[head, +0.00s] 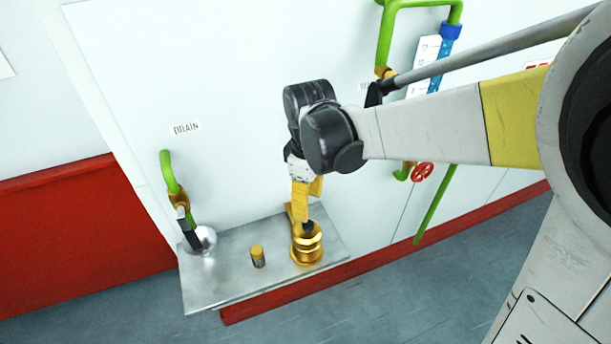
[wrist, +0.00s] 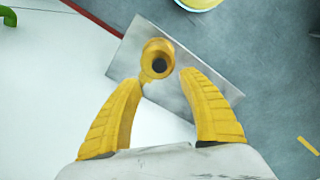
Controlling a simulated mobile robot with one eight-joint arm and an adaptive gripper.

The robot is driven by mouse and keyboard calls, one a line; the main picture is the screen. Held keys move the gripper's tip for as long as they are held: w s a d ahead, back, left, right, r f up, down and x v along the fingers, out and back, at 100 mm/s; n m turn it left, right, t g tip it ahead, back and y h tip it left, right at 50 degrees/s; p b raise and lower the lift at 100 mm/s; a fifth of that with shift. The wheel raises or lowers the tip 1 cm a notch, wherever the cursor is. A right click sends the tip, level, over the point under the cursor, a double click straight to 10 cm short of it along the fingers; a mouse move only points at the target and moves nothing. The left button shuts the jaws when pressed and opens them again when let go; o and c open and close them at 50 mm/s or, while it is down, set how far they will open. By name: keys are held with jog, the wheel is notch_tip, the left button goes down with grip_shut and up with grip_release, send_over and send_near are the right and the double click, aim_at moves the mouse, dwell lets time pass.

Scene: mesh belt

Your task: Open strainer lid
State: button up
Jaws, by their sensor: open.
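The brass strainer (head: 307,254) stands upright on a steel shelf (head: 235,285) against the wall. It has stacked round rings and a dark centre at its top. In the wrist view the brass strainer (wrist: 152,48) shows as a ring around a dark round opening or knob; I cannot tell which. My gripper (head: 305,212) points down just above the strainer, its yellow fingers partly covering it in the head view. In the wrist view my gripper (wrist: 162,77) is open and empty, with the strainer just beyond and between the fingertips. Contact cannot be made out.
A small brass cylinder (head: 257,257) stands left of the strainer. A green drain pipe (head: 170,172) with a dark handle is above a silver round piece (head: 203,240) at the shelf's left. A red handwheel (head: 422,172) is on the right. The shelf's front is bare.

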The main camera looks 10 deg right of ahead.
aim_at(308, 223)
notch_tip(308, 223, down, 9)
jog(key=shift+r+b, duration=0.15)
jog(key=shift+b, duration=1.1)
grip_shut()
